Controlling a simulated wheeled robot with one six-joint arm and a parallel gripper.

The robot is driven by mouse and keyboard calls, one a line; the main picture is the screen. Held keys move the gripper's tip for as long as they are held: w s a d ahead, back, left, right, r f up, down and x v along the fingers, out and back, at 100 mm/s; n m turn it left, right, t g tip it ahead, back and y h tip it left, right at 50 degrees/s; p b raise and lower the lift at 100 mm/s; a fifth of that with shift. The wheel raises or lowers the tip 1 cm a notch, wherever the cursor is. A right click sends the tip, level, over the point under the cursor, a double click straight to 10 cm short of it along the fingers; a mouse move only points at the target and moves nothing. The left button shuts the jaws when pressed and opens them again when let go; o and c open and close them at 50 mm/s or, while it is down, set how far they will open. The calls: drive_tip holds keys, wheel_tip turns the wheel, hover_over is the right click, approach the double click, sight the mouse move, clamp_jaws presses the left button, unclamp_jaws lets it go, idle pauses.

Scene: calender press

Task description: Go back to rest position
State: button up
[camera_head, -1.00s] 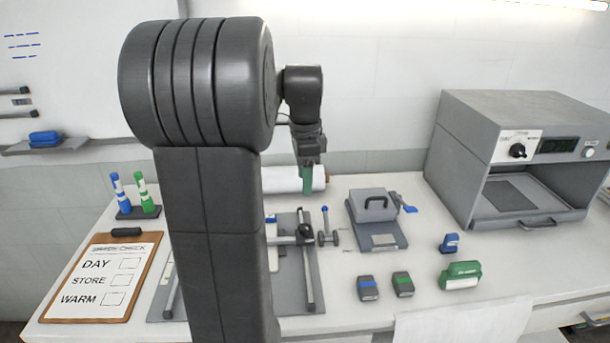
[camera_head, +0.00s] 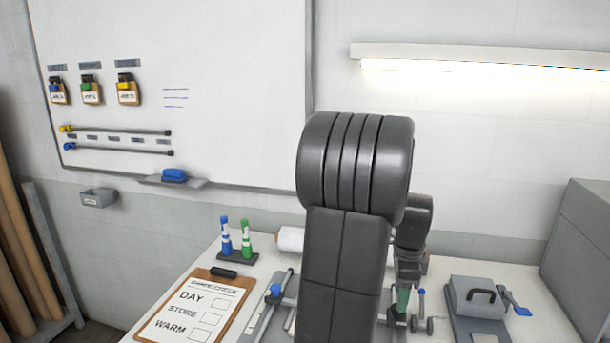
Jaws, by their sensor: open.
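My arm rises in front of the workbench in the head view and hides part of it. My gripper (camera_head: 402,300) is partly visible low behind the arm, pointing down near the bench tools. A green part shows at its end, and I cannot tell whether it is between the fingers or part of them. The fingertips are too small to make out clearly.
A clipboard (camera_head: 192,312) and marker stand (camera_head: 237,256) lie left of my arm on the bench (camera_head: 262,243). A grey press with a handle (camera_head: 478,304) is to the right. A whiteboard (camera_head: 240,60) with tags hangs behind. Rolls (camera_head: 20,260) stand far left.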

wheel_tip(320, 180, down, 4)
drive_tip(key=shift+r, duration=0.25)
drive_tip(key=shift+r, duration=0.2)
